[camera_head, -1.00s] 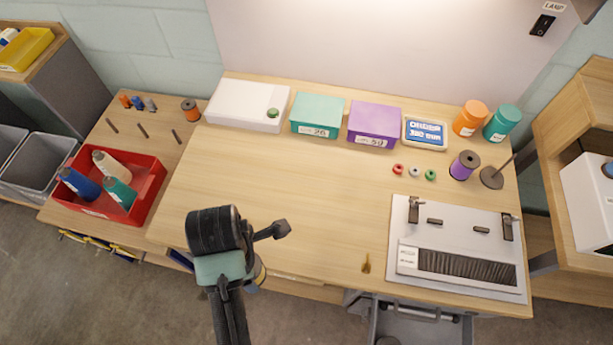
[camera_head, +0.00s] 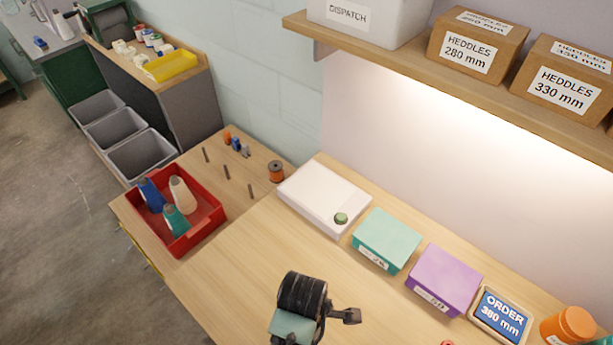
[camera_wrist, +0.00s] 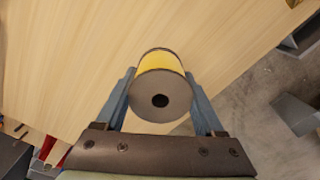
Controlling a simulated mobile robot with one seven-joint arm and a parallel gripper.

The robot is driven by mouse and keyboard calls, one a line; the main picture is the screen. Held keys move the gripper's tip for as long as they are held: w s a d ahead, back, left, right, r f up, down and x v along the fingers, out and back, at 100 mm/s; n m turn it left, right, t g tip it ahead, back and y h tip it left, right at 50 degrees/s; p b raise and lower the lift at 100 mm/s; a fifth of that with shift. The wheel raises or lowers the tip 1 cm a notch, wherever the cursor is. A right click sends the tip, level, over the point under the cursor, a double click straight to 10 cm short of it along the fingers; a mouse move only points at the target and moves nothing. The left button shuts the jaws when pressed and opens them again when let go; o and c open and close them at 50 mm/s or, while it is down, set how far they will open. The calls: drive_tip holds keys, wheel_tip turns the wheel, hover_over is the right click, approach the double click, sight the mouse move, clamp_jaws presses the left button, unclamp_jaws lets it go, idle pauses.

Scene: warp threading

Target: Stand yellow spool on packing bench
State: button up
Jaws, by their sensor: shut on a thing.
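In the wrist view my gripper (camera_wrist: 160,76) is shut on the yellow spool (camera_wrist: 163,62), with one finger on each side. The spool has yellow winding and a dark round end disc with a hole, which faces the wrist camera. The wooden bench top (camera_wrist: 60,50) lies behind the spool; I cannot tell how large the gap is. In the head view my wrist is over the front of the wooden bench (camera_head: 245,265). The spool and fingers are hidden there.
A white scale-like box (camera_head: 318,200), teal box (camera_head: 387,240), purple box (camera_head: 445,278) and order sign (camera_head: 500,315) line the back. Left are a red tray (camera_head: 208,222) of cones, short pegs (camera_head: 227,172) and an orange spool (camera_head: 276,171). A shelf (camera_head: 450,85) hangs above.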

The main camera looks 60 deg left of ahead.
drive_tip(key=shift+f, duration=2.15)
drive_tip(key=o, duration=1.4)
drive_tip(key=shift+f, duration=0.1)
